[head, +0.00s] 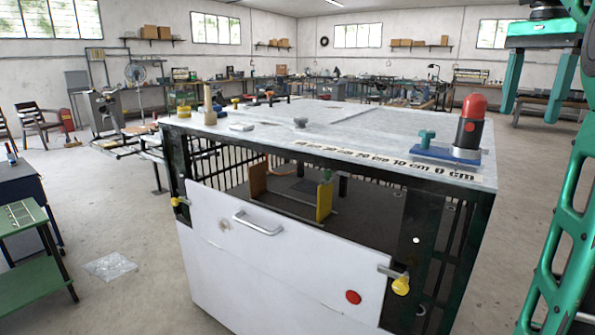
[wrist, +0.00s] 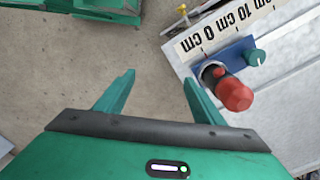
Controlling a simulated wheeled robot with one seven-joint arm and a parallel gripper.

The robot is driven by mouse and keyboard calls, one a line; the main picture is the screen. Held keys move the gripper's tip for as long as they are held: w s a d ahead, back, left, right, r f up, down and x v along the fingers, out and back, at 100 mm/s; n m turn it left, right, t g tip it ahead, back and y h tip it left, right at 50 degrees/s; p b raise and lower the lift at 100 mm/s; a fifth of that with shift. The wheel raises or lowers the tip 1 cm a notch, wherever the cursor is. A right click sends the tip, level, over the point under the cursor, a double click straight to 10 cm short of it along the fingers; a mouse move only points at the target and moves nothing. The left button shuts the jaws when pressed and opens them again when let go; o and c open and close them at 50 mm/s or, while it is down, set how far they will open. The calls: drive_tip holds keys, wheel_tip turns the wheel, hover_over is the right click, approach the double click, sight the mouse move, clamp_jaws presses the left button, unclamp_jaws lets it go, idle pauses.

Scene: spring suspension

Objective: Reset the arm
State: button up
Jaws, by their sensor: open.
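My gripper (head: 533,112) is at the upper right of the head view, green, its two fingers pointing down, spread apart and empty. It hangs beyond the right end of the workbench and touches nothing that I can see. In the wrist view my gripper (wrist: 159,78) is over bare floor beside the bench edge. On the bench's right end stands a black cylinder with a red cap (head: 474,106), on a blue base (head: 445,154) with a green knob (head: 426,138). The red cap (wrist: 236,95) is just right of the fingers in the wrist view.
The workbench (head: 350,130) has a grey top with a centimetre scale (head: 385,160) along its front edge. Its white front panel (head: 260,255) has a handle (head: 257,224), a red button (head: 353,297) and yellow knobs. A green table (head: 35,255) stands left.

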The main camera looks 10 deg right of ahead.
drive_tip(key=s+a+f+n, duration=0.4)
drive_tip(key=s+a+f, duration=0.1)
drive_tip(key=f, duration=0.7)
drive_tip(key=s+a+f+n, duration=0.4)
drive_tip(key=s+a+f, duration=0.1)
drive_tip(key=f, duration=0.7)
drive_tip(key=s+a+f+n, duration=0.3)
drive_tip(key=s+a+f, duration=0.2)
drive_tip(key=f, duration=0.7)
drive_tip(key=shift+a+f+n, duration=0.25)
drive_tip(key=shift+a+n, duration=0.15)
drive_tip(key=shift+a, duration=0.55)
drive_tip(key=shift+w+f, duration=0.2)
drive_tip(key=shift+w, duration=0.5)
